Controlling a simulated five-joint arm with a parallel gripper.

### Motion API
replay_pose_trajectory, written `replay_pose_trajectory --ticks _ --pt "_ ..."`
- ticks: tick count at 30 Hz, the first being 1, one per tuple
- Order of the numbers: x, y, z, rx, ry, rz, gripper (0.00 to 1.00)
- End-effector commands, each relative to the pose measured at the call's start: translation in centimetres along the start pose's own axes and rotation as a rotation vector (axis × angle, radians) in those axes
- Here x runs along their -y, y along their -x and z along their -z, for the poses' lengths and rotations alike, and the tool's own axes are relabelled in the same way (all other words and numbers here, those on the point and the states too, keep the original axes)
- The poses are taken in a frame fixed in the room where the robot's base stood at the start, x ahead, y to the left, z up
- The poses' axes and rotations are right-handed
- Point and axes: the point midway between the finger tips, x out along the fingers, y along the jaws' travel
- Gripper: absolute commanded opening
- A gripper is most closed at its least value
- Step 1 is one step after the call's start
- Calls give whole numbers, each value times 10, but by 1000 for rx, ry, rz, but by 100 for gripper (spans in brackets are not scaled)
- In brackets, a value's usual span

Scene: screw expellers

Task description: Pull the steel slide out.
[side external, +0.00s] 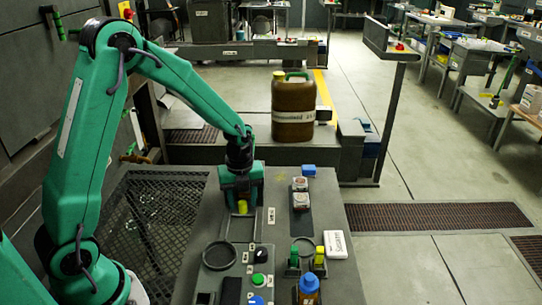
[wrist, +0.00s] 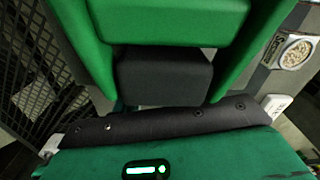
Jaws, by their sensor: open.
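My gripper (side external: 242,204) points down over the far left part of the grey worktop, and its jaws are open. A small yellow piece (side external: 243,207) shows at its fingertips; I cannot tell whether they touch it. A narrow framed track (side external: 239,227) runs from below the gripper toward the near side. I cannot clearly make out the steel slide; it may be partly hidden under the gripper. In the wrist view the green gripper parts fill most of the picture and hide the spot below.
The grey worktop (side external: 330,217) carries a dark ring (side external: 219,255) and a green button (side external: 259,280) near the track. To the right are a blue-capped orange bottle (side external: 308,289), a white labelled box (side external: 336,244) and a small blue block (side external: 309,170). A brown canister (side external: 292,105) stands behind.

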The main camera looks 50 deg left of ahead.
Motion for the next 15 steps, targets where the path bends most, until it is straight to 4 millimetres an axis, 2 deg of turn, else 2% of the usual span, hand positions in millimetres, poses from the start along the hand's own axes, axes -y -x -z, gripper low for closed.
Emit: replay_pose_trajectory --ticks 8,12,15 --pt "0 -1 0 0 0 0 43" --pt "0 -1 0 0 0 0 15" --pt "0 -1 0 0 0 1 0"
